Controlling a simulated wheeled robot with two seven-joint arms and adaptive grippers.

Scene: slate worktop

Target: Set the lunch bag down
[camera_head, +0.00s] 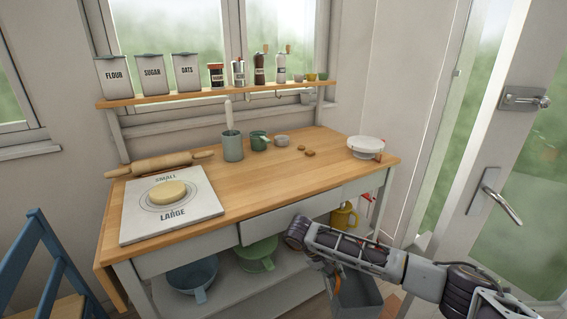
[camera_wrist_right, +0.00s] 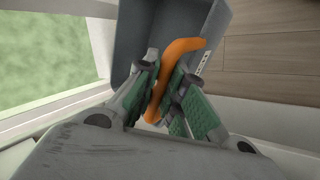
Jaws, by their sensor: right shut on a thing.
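My right gripper (camera_wrist_right: 160,92) is shut on an orange curved handle (camera_wrist_right: 183,47), which I take to be the lunch bag's. A grey box-shaped body (camera_wrist_right: 135,40) lies just beyond the fingers in the wrist view. In the head view this grey body (camera_head: 358,297) shows below my right forearm, in front of the worktop, with a bit of the orange handle (camera_head: 336,284) beside it. My arm hides the grip there, and I cannot tell how the handle joins the body or whether its base touches anything. My left gripper is not in view.
The wooden worktop (camera_head: 290,178) carries a white board (camera_head: 140,222) with dough, a rolling pin (camera_head: 160,163), cups and a round white scale (camera_head: 366,144). Its middle and front right are clear. Bowls stand on the lower shelf. A blue chair (camera_head: 45,255) is at left, a glass door at right.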

